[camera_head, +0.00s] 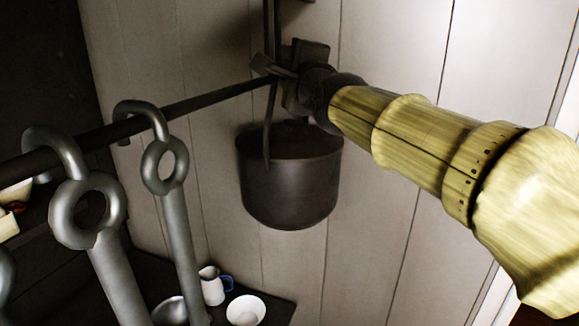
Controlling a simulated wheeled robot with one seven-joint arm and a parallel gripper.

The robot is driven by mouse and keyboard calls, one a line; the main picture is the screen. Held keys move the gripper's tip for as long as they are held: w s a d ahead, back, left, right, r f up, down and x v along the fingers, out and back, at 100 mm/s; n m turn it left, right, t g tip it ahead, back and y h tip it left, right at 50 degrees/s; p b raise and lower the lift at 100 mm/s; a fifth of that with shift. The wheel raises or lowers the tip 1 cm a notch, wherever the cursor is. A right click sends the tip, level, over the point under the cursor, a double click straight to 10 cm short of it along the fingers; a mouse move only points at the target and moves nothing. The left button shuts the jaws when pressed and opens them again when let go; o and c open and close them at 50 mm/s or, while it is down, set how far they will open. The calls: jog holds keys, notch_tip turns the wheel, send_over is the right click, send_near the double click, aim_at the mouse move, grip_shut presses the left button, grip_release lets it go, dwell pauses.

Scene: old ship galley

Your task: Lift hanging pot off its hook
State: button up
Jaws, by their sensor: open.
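A dark metal pot (291,190) hangs upright in the middle of the view, in front of the pale plank wall. Its thin handle (268,135) rises from the pot toward the dark bar. The top of the handle and the hook are hidden behind my gripper. My gripper (272,68) is at the end of my yellow arm, which reaches in from the right. It is open, just above the pot at the height of the handle's upper part. I cannot tell whether the fingers are around the handle or only in front of it.
A dark horizontal bar (200,103) runs from the left toward the gripper. Large grey utensils with ring ends (165,166) hang from it at left. Below stand a white jug (211,287) and a white bowl (246,310) on a dark surface. The wall right of the pot is bare.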

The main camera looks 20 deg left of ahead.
jog(key=shift+c, duration=0.4)
grip_shut()
jog(key=shift+r, duration=0.25)
jog(key=shift+r, duration=0.15)
